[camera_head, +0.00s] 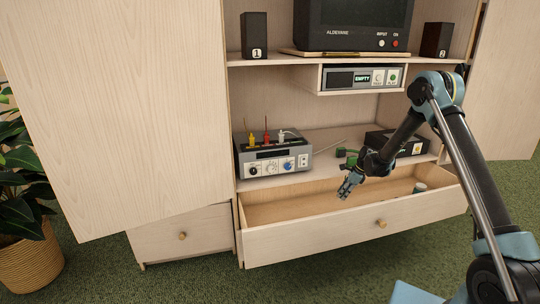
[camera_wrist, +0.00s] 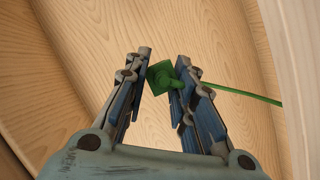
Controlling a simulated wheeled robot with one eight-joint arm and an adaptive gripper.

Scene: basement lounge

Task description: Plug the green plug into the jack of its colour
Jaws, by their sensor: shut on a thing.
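My gripper (camera_head: 347,187) is over the open drawer, below the shelf's front edge. In the wrist view its fingers (camera_wrist: 163,72) are closed around the green plug (camera_wrist: 160,75), a blocky green piece held near the fingertips. A thin green cable (camera_wrist: 240,94) runs from it to the right. In the head view the held plug is not clear; a green piece (camera_head: 342,152) shows on the shelf behind the gripper. A grey box (camera_head: 256,157) on the shelf has yellow (camera_head: 251,138), red (camera_head: 267,136) and white (camera_head: 282,135) plugs upright on top. I cannot make out a green jack.
The drawer (camera_head: 320,237) is pulled out, with a small cylinder (camera_head: 420,187) at its right. A black box (camera_head: 392,141) stands right on the shelf. A display unit (camera_head: 362,78) hangs above. A large cabinet door (camera_head: 120,110) stands open at left.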

